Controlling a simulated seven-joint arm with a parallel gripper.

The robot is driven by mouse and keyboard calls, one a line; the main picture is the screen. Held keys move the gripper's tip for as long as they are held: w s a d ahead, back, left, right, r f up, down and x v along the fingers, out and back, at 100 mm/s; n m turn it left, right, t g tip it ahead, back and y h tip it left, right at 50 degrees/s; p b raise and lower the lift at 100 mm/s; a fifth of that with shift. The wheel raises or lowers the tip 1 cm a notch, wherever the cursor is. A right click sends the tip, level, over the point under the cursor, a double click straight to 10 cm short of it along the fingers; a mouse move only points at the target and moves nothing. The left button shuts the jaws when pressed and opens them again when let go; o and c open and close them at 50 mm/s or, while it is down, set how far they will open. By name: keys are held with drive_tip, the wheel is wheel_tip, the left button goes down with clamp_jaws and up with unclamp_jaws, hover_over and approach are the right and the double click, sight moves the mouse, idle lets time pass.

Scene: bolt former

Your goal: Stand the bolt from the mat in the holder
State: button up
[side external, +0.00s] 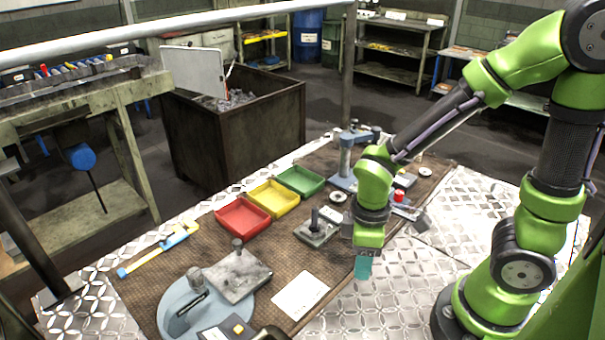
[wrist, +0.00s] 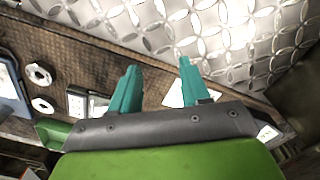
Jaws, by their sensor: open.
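My gripper (side external: 364,268) points down over the near right edge of the brown mat (side external: 283,257), with its teal fingers apart and nothing between them. In the wrist view the open fingers (wrist: 158,66) reach across the mat's edge towards bare metal plate. A grey block (side external: 318,231) with a dark upright piece stands on the mat left of my gripper. A grey plate (side external: 240,280) with a short upright knob lies further left. I cannot tell which of these is the holder, and I cannot make out a loose bolt for sure.
Red (side external: 243,218), yellow (side external: 273,199) and green (side external: 301,180) trays stand along the mat's far side. A white card (side external: 300,295) lies near my gripper. A blue-grey stand (side external: 345,170), a white ring (side external: 338,197) and a yellow-blue tool (side external: 160,248) are also there. Bare metal plate (side external: 400,290) is clear.

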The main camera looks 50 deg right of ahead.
hover_over(290, 259)
drive_tip(key=s, duration=0.1)
drive_tip(key=shift+s+d+f, duration=0.2)
drive_tip(key=shift+f, duration=0.4)
drive_tip(key=f, duration=0.2)
drive_tip(key=w+f, duration=0.1)
drive_tip(key=shift+w+a+f, duration=0.2)
drive_tip(key=shift+f, duration=0.15)
wheel_tip(290, 259, up, 16)
drive_tip(key=r, duration=0.1)
drive_tip(key=s+d+r+m+t+y, duration=0.1)
drive_tip(key=s+d+r+m+t, duration=0.2)
drive_tip(key=s+m, duration=0.2)
drive_tip(key=s+d+r+m+t+y, duration=0.1)
drive_tip(key=s+d+r+m+t, duration=0.2)
drive_tip(key=s, duration=0.6)
drive_tip(key=d+m+t, duration=0.1)
drive_tip(key=m, duration=0.1)
drive_tip(key=shift+s+m, duration=0.25)
drive_tip(key=shift+m, duration=0.05)
drive_tip(key=shift+r, duration=0.1)
drive_tip(key=shift+o, duration=0.5)
